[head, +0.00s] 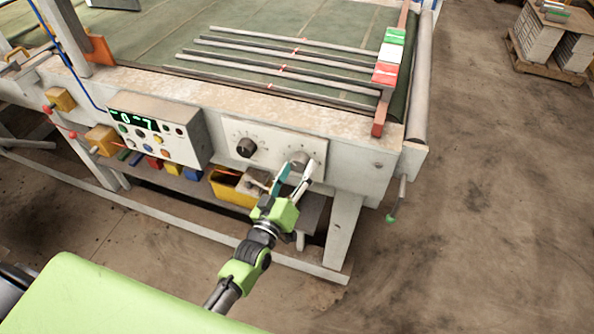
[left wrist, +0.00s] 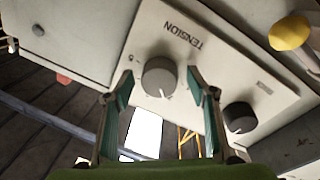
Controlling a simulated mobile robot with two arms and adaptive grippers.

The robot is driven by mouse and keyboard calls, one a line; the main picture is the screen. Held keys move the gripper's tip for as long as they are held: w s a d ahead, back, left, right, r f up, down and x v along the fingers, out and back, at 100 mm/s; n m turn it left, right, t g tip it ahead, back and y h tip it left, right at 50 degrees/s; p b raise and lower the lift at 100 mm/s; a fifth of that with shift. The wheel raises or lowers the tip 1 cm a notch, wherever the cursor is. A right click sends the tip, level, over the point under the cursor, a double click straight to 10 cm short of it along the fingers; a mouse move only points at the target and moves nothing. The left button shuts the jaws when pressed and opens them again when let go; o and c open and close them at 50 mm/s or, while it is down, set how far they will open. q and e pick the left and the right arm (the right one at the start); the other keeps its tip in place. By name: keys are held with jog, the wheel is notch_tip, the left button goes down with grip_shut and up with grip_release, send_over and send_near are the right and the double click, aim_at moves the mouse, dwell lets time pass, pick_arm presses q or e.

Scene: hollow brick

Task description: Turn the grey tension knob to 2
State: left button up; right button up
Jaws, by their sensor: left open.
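The grey tension knob (head: 299,158) is on the right of the pale control panel on the machine's front. In the left wrist view the grey knob (left wrist: 159,76) sits below the upside-down word TENSION, and a white mark on it points toward the bottom of the picture. My left gripper (head: 297,174) is at the panel, open. In the left wrist view its fingertips (left wrist: 160,78) are on either side of the knob, with gaps visible. My right gripper is not in view.
A black knob (head: 246,147) is on the same panel, left of the grey one. A control box with a display (head: 157,131) is further left. A yellow bin (head: 232,188) sits below the panel. A green-ended lever (head: 391,217) hangs at the right.

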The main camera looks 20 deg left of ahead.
pick_arm(q)
jog(key=s+a, duration=0.1)
jog(key=s, duration=1.1)
jog(key=shift+f, duration=0.35)
